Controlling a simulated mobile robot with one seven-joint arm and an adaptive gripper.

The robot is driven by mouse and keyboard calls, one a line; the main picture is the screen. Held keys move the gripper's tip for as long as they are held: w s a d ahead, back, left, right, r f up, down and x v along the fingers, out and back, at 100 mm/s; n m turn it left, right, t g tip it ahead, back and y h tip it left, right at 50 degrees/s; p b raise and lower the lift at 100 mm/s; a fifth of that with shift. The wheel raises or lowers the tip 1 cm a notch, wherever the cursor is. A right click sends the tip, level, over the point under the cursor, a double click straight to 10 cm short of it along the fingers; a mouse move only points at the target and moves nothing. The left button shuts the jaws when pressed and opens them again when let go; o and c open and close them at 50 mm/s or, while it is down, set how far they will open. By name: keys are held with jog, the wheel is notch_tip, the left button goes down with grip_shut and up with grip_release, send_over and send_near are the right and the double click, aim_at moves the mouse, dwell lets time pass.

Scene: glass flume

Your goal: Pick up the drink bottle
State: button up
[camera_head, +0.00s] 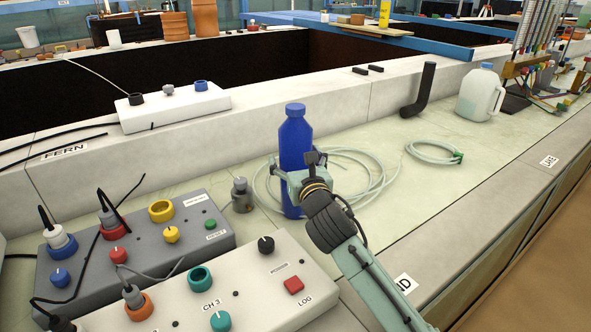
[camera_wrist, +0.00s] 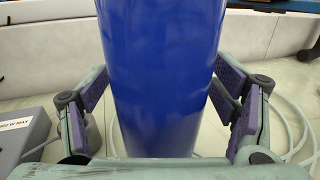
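The drink bottle (camera_head: 295,150) is a dark blue bottle with a blue cap, standing upright on the pale bench. My gripper (camera_head: 297,178) is around the bottle's middle, coming from the front right. In the wrist view the gripper's purple-padded fingers (camera_wrist: 163,85) are spread wide, one on each side of the bottle. The fingers look open; the bottle partly hides the tips, so any light contact is not clear.
A small metal weight (camera_head: 242,196) stands left of the bottle. A coiled clear hose (camera_head: 375,182) lies behind and right of it. Control boxes (camera_head: 140,240) fill the front left. A white jug (camera_head: 480,95) and a black bent pipe (camera_head: 420,92) stand farther right.

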jog(key=c, duration=1)
jog(key=shift+r, duration=0.2)
